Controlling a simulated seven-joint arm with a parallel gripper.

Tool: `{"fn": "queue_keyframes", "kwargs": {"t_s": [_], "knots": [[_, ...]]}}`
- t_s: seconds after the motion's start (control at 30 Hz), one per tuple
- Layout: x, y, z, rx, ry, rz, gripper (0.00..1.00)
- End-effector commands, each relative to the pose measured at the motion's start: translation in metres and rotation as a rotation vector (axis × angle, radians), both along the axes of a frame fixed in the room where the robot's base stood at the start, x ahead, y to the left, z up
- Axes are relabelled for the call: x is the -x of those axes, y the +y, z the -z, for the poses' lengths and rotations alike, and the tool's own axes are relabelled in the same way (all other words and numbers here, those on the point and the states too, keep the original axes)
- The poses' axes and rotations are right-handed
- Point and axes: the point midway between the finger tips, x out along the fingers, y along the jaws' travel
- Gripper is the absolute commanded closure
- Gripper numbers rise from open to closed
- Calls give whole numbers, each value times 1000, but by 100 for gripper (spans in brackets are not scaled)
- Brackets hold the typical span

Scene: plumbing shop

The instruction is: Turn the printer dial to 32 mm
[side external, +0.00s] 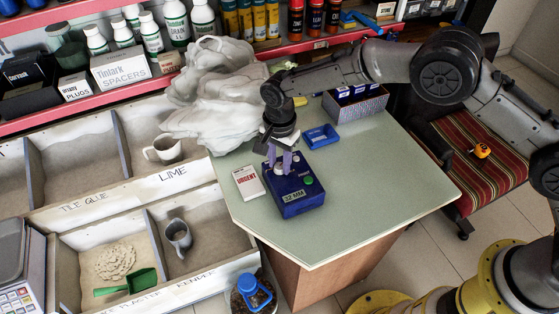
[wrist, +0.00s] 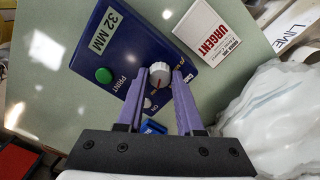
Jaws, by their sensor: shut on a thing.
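The printer (side external: 300,197) is a dark blue box on the pale green table, with a label reading "32 MM" on its front and a green button (side external: 308,180). My gripper (side external: 281,163) reaches down over the printer from above. In the wrist view its two purple fingers (wrist: 160,84) stand on either side of the dial and are shut on it. The dial's scale is too small or hidden to read.
A white "URGENT" card box (side external: 249,182) lies left of the printer. A small blue tray (side external: 321,136) and a dark box of packets (side external: 355,103) stand behind. Crumpled white plastic (side external: 210,95) covers the table's back left. The table's front right (side external: 390,195) is clear.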

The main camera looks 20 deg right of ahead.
Motion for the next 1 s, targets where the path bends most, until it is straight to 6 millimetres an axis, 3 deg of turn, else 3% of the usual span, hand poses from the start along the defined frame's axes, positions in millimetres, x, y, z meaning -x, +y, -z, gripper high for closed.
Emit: {"fn": "queue_keyframes", "kwargs": {"t_s": [0.2,0.23,0.4,0.77,1.0], "knots": [[-1,0,-1,-2,-2,-1,100],[-1,0,-1,-2,-2,-1,62],[0,0,-1,-1,-2,-1,34],[0,0,-5,-1,-2,-1,34],[-1,1,-43,-4,-6,-1,34]]}}
